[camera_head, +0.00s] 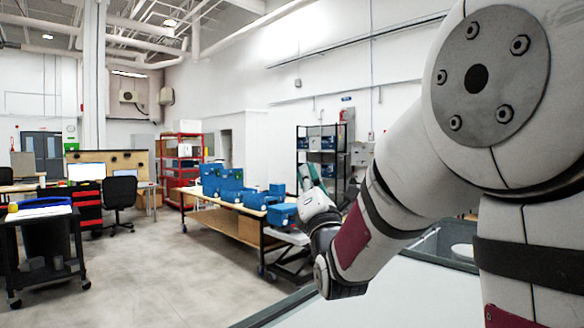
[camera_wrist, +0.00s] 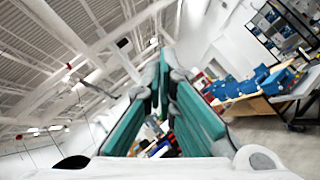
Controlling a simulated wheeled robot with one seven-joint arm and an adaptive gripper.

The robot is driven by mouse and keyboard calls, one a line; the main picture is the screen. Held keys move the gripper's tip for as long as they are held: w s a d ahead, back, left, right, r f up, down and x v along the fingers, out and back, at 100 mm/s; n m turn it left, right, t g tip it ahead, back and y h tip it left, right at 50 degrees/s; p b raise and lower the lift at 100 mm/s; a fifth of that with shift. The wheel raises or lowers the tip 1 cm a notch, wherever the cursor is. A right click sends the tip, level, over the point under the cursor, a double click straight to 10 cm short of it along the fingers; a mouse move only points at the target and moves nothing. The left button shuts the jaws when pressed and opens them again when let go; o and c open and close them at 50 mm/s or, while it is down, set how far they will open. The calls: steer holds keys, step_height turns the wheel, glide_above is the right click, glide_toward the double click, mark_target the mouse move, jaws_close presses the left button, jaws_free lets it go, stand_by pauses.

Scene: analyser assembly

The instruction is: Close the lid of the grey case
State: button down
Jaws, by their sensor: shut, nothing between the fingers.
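A grey open-topped box (camera_head: 434,243), which may be the grey case, shows at lower right in the head view. My arm covers much of it, and I cannot make out its lid. A white round part shows inside it. My gripper (camera_head: 305,172) is raised in the middle of the head view, left of the box and apart from it, with part of it hidden by my wrist. In the wrist view my gripper (camera_wrist: 161,68) has its teal fingers together, with nothing held. The wrist view shows no case.
A pale surface with a dark edge (camera_head: 272,314) lies at the bottom. A wooden bench with several blue boxes (camera_head: 226,188) stands beyond. A black cart (camera_head: 40,240) is at left, a red shelf (camera_head: 184,160) further back. Open floor lies between.

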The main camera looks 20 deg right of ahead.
steer(key=s+f, duration=0.1)
steer(key=s+d+f+b, duration=0.1)
steer(key=s+f, duration=0.1)
steer(key=shift+s+f, duration=0.2)
